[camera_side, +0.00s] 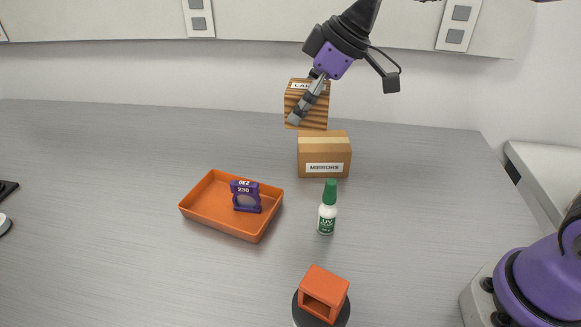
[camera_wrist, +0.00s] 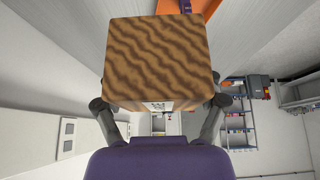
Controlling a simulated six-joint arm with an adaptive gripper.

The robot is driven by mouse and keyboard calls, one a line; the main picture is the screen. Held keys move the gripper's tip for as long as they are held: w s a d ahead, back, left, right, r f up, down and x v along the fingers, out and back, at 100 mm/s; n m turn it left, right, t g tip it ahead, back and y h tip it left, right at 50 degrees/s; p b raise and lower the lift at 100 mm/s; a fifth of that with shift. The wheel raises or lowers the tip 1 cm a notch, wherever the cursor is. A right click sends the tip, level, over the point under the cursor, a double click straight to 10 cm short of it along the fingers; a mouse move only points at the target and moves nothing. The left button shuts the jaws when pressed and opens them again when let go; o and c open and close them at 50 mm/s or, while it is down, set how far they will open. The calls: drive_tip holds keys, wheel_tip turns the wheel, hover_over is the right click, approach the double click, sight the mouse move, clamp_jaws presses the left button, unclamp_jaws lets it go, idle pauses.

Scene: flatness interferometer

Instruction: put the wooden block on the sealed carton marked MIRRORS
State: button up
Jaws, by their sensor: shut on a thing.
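The wooden block (camera_side: 297,118), striped brown with a white label near its top, is held in my gripper (camera_side: 300,112). In the side view it shows just above and slightly behind the top of the carton; whether they touch I cannot tell. In the wrist view the block (camera_wrist: 158,62) fills the upper middle, with a gripper finger on each side. The sealed carton (camera_side: 311,158), brown with a lighter tape band and a white MIRRORS label, stands on the table. Part of the block's face is hidden by a finger.
A white bottle with a green cap (camera_side: 327,212) stands in front of the carton. An orange holder on a dark base (camera_side: 325,290) is nearest the camera. The table's left is mostly clear.

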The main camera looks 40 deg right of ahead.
drive_tip(key=w+d+f, duration=0.2)
drive_tip(key=d, duration=0.1)
drive_tip(key=w+d+f, duration=0.2)
drive_tip(key=d, duration=0.1)
drive_tip(key=w+d+f, duration=0.2)
drive_tip(key=d, duration=0.1)
drive_tip(key=shift+d+f, duration=0.4)
drive_tip(key=shift+f, duration=2.05)
drive_tip(key=shift+f, duration=0.1)
drive_tip(key=o, duration=1.2)
drive_tip(key=shift+o, duration=0.2)
